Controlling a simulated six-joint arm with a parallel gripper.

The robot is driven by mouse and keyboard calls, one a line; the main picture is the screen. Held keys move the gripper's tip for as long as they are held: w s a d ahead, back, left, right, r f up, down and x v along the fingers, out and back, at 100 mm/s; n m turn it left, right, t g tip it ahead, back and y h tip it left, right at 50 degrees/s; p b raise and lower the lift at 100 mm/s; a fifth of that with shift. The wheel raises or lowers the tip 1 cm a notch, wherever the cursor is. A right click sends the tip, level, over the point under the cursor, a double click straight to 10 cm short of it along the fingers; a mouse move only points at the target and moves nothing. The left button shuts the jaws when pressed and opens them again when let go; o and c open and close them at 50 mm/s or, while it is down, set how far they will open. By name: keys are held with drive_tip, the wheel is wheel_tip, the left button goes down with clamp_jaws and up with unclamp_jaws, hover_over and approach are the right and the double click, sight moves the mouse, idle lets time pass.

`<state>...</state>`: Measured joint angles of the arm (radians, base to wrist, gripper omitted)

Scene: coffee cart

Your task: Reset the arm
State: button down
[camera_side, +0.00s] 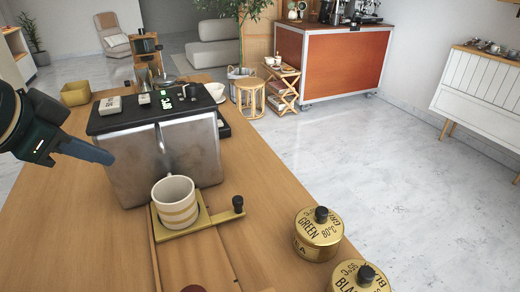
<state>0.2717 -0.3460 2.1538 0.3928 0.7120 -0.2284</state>
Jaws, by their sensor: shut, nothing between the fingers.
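My gripper (88,152) comes in from the left edge, left of the metal coffee machine (190,148). It is shut and empty, its fingers pointing right towards the machine's front left side. It looks raised above the wooden counter. A cream mug with tan stripes (175,205) stands upright on a brass tray with a black knob (215,217), in front of the machine. My gripper is apart from the mug.
Two gold tins with black knobs, a green tea tin (318,238) and another (358,280), stand at the counter's right edge. A yellow box (75,95) and a white bowl (215,91) sit further back. The wooden counter (60,220) is clear at front left.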

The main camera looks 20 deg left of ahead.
drive_tip(key=s+a+f+n+g, duration=0.1)
drive_tip(key=s+a+f+n, duration=0.1)
drive_tip(key=s, duration=0.6)
drive_tip(key=shift+s+a+f+n, duration=0.25)
drive_tip(key=shift+a+n, duration=0.1)
drive_tip(key=shift+n, duration=0.35)
drive_tip(key=c, duration=0.8)
unclamp_jaws()
drive_tip(key=shift+s+d+f+m+g+h, duration=0.15)
drive_tip(key=shift+s+d+f+g+h, duration=0.1)
drive_tip(key=shift+s+d+f+g, duration=0.2)
drive_tip(key=shift+s+d+f+m+g+h, duration=0.15)
drive_tip(key=shift+s+d+f+g+h, duration=0.15)
drive_tip(key=shift+s, duration=0.25)
drive_tip(key=o, duration=0.5)
drive_tip(key=shift+a+r, duration=0.3)
drive_tip(key=shift+r, duration=0.15)
drive_tip(key=o, duration=0.3)
wheel_tip(320, 180, up, 6)
drive_tip(key=w+m, duration=0.1)
drive_tip(key=m, duration=0.1)
drive_tip(key=shift+w+a+m+y, duration=0.2)
drive_tip(key=shift+w+m+y, duration=0.1)
drive_tip(key=shift+m+y, duration=0.15)
drive_tip(key=w+d+r+m+g, duration=0.1)
drive_tip(key=w+d+r+m, duration=0.5)
drive_tip(key=d+r, duration=0.3)
drive_tip(key=x, duration=1)
drive_tip(key=shift+f, duration=0.45)
